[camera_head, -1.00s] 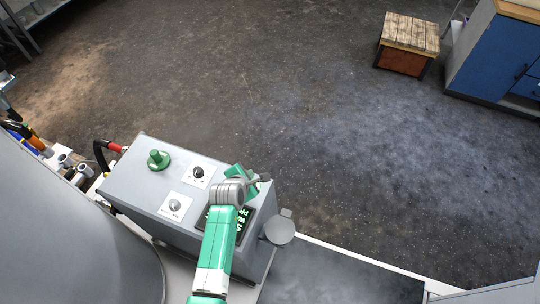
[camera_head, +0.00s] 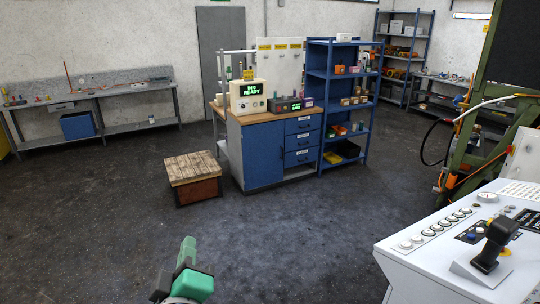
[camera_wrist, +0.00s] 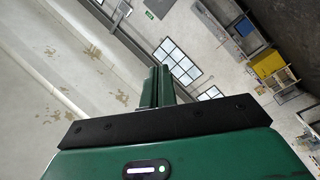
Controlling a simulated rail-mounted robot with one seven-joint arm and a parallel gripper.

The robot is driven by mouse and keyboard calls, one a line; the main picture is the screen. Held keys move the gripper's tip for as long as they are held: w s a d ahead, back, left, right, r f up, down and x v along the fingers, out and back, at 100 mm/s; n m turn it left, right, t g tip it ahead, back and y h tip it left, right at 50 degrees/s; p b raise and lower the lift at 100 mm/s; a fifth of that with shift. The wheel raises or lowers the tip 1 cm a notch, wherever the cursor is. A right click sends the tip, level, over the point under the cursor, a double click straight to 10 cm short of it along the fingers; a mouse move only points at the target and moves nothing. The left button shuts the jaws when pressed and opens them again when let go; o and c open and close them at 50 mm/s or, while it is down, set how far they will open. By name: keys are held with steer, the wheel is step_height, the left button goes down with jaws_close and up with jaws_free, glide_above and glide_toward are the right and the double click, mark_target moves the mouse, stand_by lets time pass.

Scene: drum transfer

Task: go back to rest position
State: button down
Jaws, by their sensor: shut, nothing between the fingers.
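My gripper (camera_wrist: 158,84) shows in the wrist view with its two dark green fingers together and nothing between them. Behind the fingers, the wrist view shows a pale wall or ceiling surface, windows and part of the room at a steep tilt. In the head view, a green and grey part of my arm (camera_head: 187,274) rises at the bottom edge, left of centre. It stands over open floor in the picture and touches nothing visible.
A white control desk (camera_head: 425,262) with a black joystick (camera_head: 496,243) stands at the lower right. A wood-topped crate (camera_head: 194,168) stands on the floor beside a blue cabinet (camera_head: 262,155) and a blue shelf (camera_head: 314,95). The dark floor in the middle is clear.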

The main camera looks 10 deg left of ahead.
steer(key=s+d+r+m+t+h, duration=0.35)
steer(key=s+d+r+m, duration=0.3)
steer(key=d+r, duration=0.4)
steer(key=s+d+r+m+t+h, duration=0.2)
steer(key=s+d+r+m+t, duration=0.2)
steer(key=s+d+r+m, duration=0.45)
step_height(320, 180, up, 17)
steer(key=d+p, duration=0.2)
steer(key=p, duration=1.1)
steer(key=shift+w+d+r, duration=0.2)
steer(key=shift+w+d, duration=0.05)
steer(key=shift+w, duration=0.2)
